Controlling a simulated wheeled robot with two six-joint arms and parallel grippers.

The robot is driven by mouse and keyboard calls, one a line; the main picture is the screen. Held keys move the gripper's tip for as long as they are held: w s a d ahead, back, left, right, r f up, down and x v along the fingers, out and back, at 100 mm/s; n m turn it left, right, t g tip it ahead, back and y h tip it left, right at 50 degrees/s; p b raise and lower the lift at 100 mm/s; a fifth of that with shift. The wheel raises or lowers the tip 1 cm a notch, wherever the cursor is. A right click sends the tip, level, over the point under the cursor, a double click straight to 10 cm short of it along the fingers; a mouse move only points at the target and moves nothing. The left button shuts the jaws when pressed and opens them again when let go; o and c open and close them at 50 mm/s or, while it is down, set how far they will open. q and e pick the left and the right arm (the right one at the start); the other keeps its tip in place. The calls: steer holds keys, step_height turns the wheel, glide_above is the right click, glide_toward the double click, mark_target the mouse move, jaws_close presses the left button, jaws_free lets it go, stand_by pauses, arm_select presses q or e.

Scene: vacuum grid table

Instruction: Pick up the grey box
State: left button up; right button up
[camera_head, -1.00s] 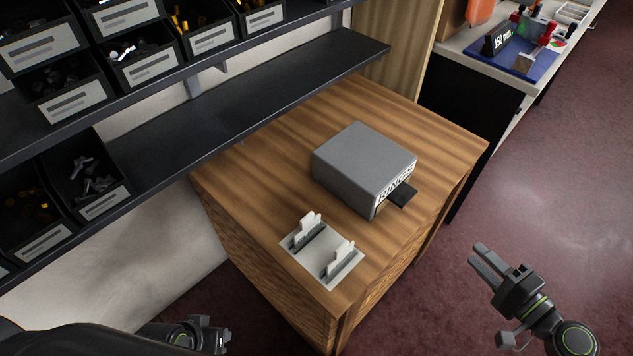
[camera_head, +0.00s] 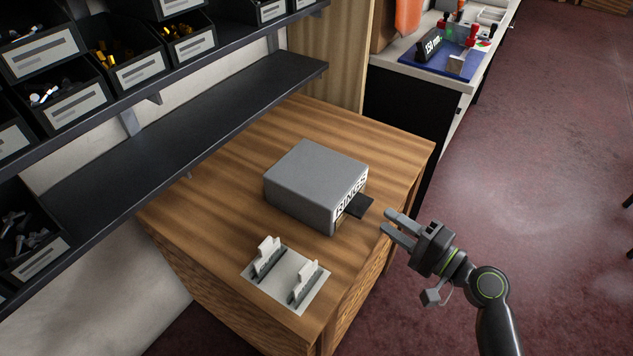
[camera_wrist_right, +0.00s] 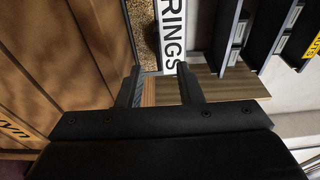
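The grey box (camera_head: 312,178) sits on the wooden cabinet top (camera_head: 385,140). It has a white "RINGS" label (camera_head: 351,195) on its right front side, and a black tab (camera_head: 361,206) sticks out beside the label. The label also shows upright in the right wrist view (camera_wrist_right: 172,32), ahead of the fingers. My right gripper (camera_head: 387,221) is open and empty, just right of the black tab and apart from the box. Its two spread fingers show in the right wrist view (camera_wrist_right: 160,69). My left gripper is out of view.
A light plate (camera_head: 290,291) with two upright white holders lies in front of the box. A dark shelf (camera_head: 200,125) with bins (camera_head: 130,62) runs along the left wall. A bench with a blue tray (camera_head: 440,66) stands behind right. Floor on the right is open.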

mark_target(369, 207)
steer(key=x, duration=0.7)
steer(key=shift+w+f, duration=0.15)
steer(key=shift+w, duration=0.05)
steer(key=shift+c, duration=0.3)
jaws_close()
